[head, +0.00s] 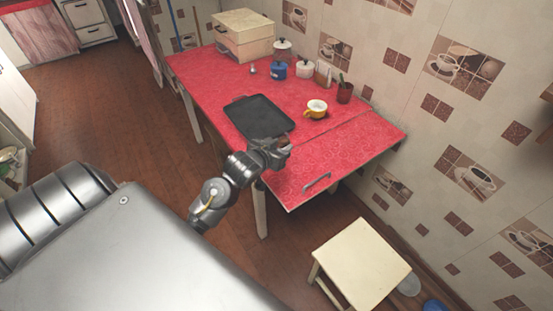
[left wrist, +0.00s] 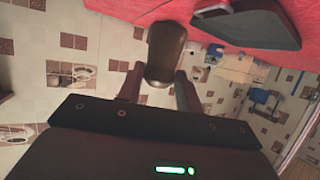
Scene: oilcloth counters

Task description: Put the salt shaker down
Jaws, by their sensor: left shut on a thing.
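My left gripper (head: 274,153) is at the near edge of the red counter (head: 205,72), close to the near corner of the black tray (head: 260,118). In the left wrist view, the left gripper's fingers (left wrist: 160,88) are shut on a dark brown, rounded thing, which I take to be the salt shaker (left wrist: 166,55). The shaker is hardly visible in the head view, hidden by the gripper. I cannot tell whether its base touches the counter. My right gripper is not in view.
Blue (head: 278,70) and white (head: 304,69) pots and a box (head: 243,35) stand farther back. The counter's near right part is clear. A stool (head: 362,262) stands below.

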